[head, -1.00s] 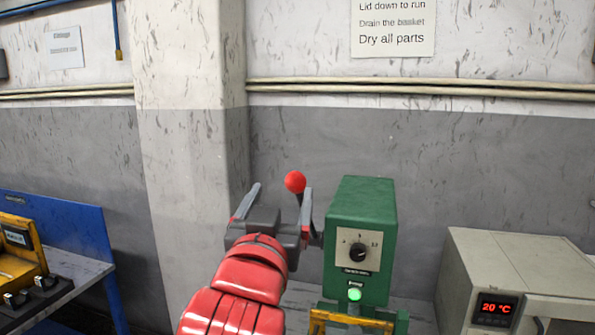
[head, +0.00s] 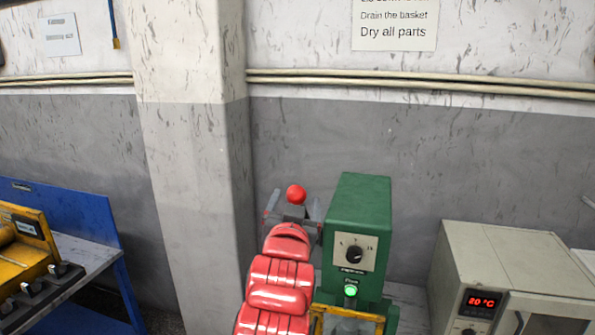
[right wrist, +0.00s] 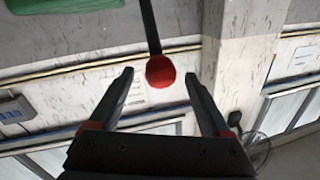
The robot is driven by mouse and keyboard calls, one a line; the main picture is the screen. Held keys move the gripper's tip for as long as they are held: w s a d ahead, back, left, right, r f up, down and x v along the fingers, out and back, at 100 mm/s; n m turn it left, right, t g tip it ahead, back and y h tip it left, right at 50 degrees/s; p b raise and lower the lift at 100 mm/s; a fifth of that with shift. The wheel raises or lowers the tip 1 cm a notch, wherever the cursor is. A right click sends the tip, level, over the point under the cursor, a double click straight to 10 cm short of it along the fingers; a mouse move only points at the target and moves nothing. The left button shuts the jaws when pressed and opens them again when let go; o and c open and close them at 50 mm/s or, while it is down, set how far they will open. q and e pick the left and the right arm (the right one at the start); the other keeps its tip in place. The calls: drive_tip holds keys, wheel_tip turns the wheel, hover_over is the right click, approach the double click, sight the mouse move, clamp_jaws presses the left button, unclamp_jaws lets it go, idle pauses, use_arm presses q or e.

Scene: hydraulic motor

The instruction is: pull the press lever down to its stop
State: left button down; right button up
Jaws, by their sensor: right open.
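The press is a green box-shaped machine (head: 360,205) with a dial and a lit green lamp, right of the arm in the head view. Its lever ends in a red ball knob (head: 296,194). In the right wrist view, the dark lever rod (right wrist: 149,25) runs from the top edge to the red knob (right wrist: 160,71). My right gripper (head: 296,198) is open, with the knob showing between its fingertips. I cannot tell whether a finger touches the knob. The rod is mostly hidden behind my right gripper in the head view. My left gripper is not in view.
A beige unit (head: 480,270) with a red 20 °C display stands to the right. A blue-framed bench (head: 75,255) with yellow equipment (head: 25,250) is at the left. A wall pillar (head: 195,160) stands behind. A yellow frame (head: 345,312) sits in front of the press.

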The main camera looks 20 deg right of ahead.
drive_tip(key=p+x, duration=0.1)
drive_tip(key=x, duration=0.4)
drive_tip(key=shift+w+d+f+p, duration=0.1)
drive_tip(key=shift+w+d+p, duration=0.05)
drive_tip(key=shift+w+p, duration=0.3)
clamp_jaws()
